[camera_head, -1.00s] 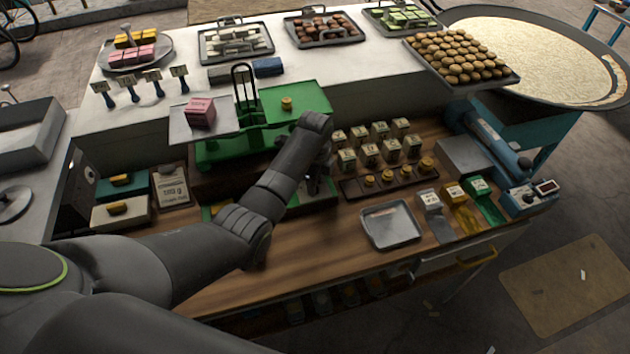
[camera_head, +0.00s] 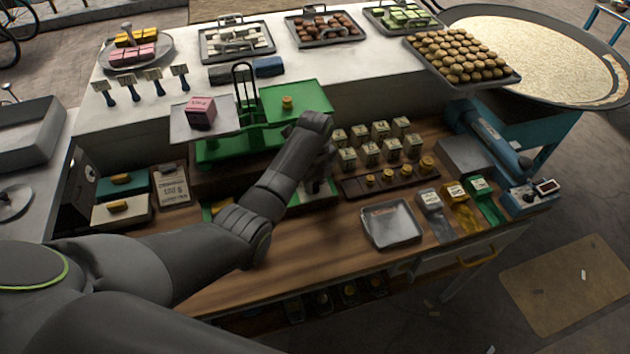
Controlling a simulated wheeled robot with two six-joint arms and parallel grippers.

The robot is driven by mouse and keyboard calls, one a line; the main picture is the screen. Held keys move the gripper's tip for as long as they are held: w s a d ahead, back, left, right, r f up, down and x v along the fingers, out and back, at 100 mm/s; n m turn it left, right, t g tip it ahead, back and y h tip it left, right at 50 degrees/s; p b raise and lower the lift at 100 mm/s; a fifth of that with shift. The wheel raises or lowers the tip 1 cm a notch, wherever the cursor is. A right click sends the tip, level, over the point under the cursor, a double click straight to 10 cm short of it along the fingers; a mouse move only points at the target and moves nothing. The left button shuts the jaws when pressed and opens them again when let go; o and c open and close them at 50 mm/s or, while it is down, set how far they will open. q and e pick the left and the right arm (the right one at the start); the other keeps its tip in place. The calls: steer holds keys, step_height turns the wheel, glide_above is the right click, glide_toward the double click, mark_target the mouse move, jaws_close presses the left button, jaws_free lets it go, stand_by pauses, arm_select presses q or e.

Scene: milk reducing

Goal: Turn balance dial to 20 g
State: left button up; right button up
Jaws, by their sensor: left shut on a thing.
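The green balance (camera_head: 228,148) stands at the middle of the bench. Its left grey pan (camera_head: 181,126) carries a pink block (camera_head: 201,112). Its right green pan (camera_head: 310,98) carries a small brass weight (camera_head: 287,103). My left arm reaches in from the left across the front of the balance. My right gripper is not in view.
Several small boxes (camera_head: 370,154) and a dark rack of brass weights (camera_head: 388,179) stand just right of the gripper. An empty metal tray (camera_head: 391,224) lies in front of them. Bare wood (camera_head: 320,245) lies in front of the balance.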

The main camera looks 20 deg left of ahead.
arm_select(q)
steer(key=o, duration=1)
